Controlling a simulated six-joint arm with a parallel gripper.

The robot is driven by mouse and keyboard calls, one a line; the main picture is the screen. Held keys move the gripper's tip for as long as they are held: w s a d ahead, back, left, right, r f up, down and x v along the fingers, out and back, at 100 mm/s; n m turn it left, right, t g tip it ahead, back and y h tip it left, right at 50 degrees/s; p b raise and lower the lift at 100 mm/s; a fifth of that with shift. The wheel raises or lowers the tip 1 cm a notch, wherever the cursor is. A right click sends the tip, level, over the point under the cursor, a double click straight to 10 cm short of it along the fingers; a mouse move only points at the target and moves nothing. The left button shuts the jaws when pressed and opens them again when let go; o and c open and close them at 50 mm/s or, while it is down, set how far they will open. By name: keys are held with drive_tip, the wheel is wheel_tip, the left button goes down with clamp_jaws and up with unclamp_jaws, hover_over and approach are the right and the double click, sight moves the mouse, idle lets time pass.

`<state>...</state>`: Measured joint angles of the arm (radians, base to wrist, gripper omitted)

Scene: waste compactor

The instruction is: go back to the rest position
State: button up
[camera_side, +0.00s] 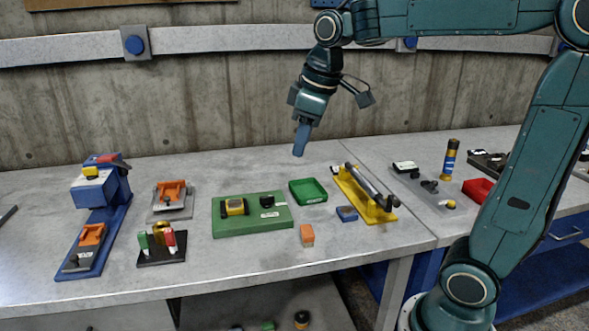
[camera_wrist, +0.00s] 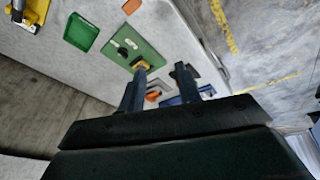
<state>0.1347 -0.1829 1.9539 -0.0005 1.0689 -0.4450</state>
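My gripper (camera_side: 300,150) hangs in the air above the back of the workbench (camera_side: 330,260), fingers pointing down, well clear of everything below. In the wrist view my gripper (camera_wrist: 160,70) has its two fingers spread apart, with nothing held between them. The bench objects show behind and beyond the fingers in that view.
Below stand a green tray (camera_side: 308,191), a green board (camera_side: 251,227), a yellow stand (camera_side: 372,203), an orange block (camera_side: 307,235) and a small blue block (camera_side: 347,214). A blue machine (camera_side: 101,190) stands left. A battery-like cylinder (camera_side: 450,160) and red tray (camera_side: 478,190) are right.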

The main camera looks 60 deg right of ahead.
drive_tip(key=s+a+f+m+t, duration=0.1)
drive_tip(key=s+a+f, duration=0.1)
drive_tip(key=s, duration=0.5)
drive_tip(key=s+a+f+m+t, duration=0.1)
drive_tip(key=s+a+f+m, duration=0.1)
drive_tip(key=s, duration=0.6)
drive_tip(key=shift+s+a+f+m, duration=0.15)
drive_tip(key=shift+a+f+m, duration=0.15)
drive_tip(key=shift+f, duration=0.55)
